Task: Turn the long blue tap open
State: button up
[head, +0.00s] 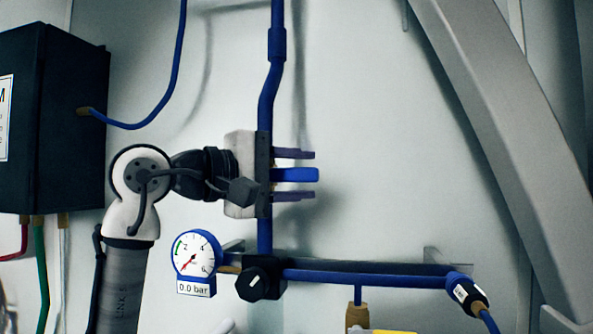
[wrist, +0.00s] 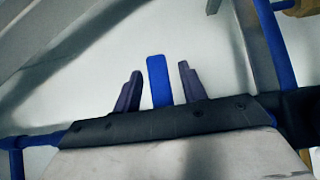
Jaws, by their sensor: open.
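The long blue tap (head: 297,175) is a flat blue lever that points to the right from the vertical blue pipe in the head view. My gripper (head: 312,175) is open, with one dark purple finger above the lever and one below it. In the wrist view the blue lever (wrist: 159,82) stands between the two fingers of my gripper (wrist: 160,80), with a narrow gap on each side. The valve body behind the lever is mostly hidden by my gripper's palm.
A pressure gauge (head: 197,254) reading 0.0 bar and a black knob (head: 255,284) sit below my gripper. A horizontal blue pipe (head: 370,278) runs right from them. A dark box (head: 50,120) is at the left, and a grey diagonal beam (head: 500,140) at the right.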

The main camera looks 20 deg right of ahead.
grip_shut()
